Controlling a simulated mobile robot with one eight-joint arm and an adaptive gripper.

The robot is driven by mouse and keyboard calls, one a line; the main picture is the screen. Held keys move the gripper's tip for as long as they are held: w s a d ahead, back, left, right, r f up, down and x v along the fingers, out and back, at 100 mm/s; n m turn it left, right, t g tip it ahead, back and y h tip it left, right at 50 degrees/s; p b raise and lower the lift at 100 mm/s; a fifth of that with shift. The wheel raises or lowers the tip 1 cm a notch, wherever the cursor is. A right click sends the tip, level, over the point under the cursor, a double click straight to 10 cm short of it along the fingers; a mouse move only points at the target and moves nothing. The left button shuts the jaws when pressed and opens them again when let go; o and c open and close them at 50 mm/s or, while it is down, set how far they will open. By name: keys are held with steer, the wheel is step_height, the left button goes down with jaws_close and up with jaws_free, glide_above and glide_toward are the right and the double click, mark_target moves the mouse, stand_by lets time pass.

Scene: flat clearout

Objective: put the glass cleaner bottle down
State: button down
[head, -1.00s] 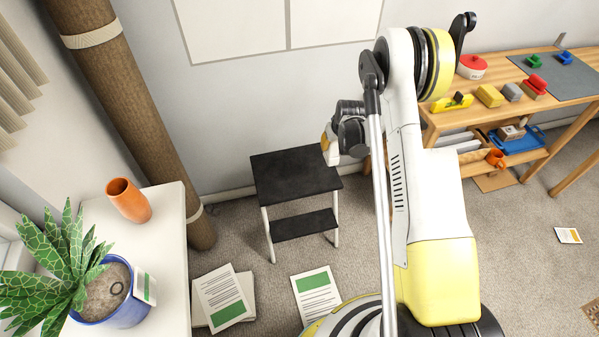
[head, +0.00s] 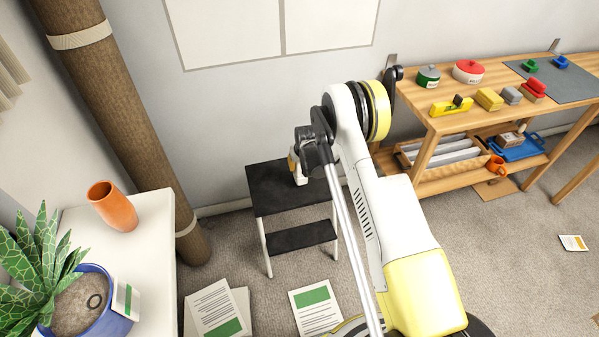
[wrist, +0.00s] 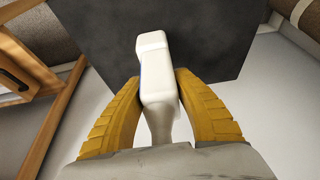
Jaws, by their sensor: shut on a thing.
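The glass cleaner bottle (wrist: 158,75) is white and held between the two yellow fingers of my gripper (wrist: 160,105) in the wrist view. In the head view the bottle (head: 299,172) shows as a small white shape over the black top of the step stool (head: 270,188). My gripper (head: 292,160) is largely hidden there by my arm. The stool top (wrist: 225,45) fills the background behind the bottle in the wrist view. I cannot tell whether the bottle's base touches the stool top.
An orange vase (head: 112,207) and a potted plant (head: 85,305) stand on the white cabinet at left. A wooden bench (head: 440,122) with tins and blocks stands at right. A brown column (head: 110,110) rises behind the stool's left. Printed sheets (head: 315,306) lie on the carpet.

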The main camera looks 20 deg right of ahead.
mark_target(300, 170)
steer(key=shift+f+b, duration=0.45)
steer(key=shift+f, duration=0.9)
steer(key=shift+f, duration=0.15)
steer(key=c, duration=1.1)
jaws_free()
steer(key=shift+o, duration=0.2)
